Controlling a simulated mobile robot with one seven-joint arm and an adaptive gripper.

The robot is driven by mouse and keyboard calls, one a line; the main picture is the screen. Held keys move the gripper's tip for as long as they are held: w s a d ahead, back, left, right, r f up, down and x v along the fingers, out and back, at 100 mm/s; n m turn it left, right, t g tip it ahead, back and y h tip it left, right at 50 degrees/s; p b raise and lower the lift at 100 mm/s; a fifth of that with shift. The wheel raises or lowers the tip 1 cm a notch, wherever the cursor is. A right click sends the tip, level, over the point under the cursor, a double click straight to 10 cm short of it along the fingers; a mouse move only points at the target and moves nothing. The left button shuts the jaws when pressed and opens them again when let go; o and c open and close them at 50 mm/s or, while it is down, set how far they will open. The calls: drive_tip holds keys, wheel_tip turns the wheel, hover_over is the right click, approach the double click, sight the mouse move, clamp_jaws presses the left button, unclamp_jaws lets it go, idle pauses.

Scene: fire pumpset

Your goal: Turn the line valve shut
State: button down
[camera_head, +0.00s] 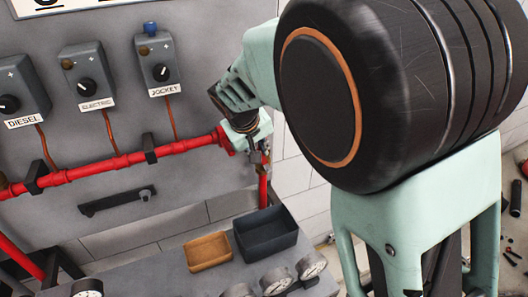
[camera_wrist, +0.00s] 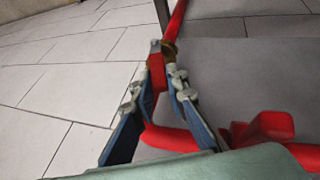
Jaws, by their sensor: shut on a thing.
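The line valve shows in the wrist view as a red handle (camera_wrist: 157,72) beside a small brass-coloured body (camera_wrist: 169,50) on a red pipe. My gripper (camera_wrist: 157,86) has its two blue-padded fingers on either side of the red handle and is shut on it. In the head view my gripper (camera_head: 259,153) is at the right end of the red pipe run, above the vertical red pipe. There the gripper and wrist hide most of the valve, so the handle's angle cannot be told.
The horizontal red pipe (camera_head: 110,164) runs along the grey panel below the diesel, electric and jocket control boxes (camera_head: 157,66). A dark tray (camera_head: 266,233) and a brown tray (camera_head: 208,252) lie below my gripper. Gauges (camera_head: 276,280) stand in front of them.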

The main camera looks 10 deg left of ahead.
drive_tip(key=shift+s+f, duration=0.15)
drive_tip(key=shift+s, duration=0.05)
drive_tip(key=c, duration=1.9)
unclamp_jaws()
drive_tip(key=shift+a, duration=0.1)
drive_tip(key=v, duration=1.2)
drive_tip(key=shift+a, duration=0.1)
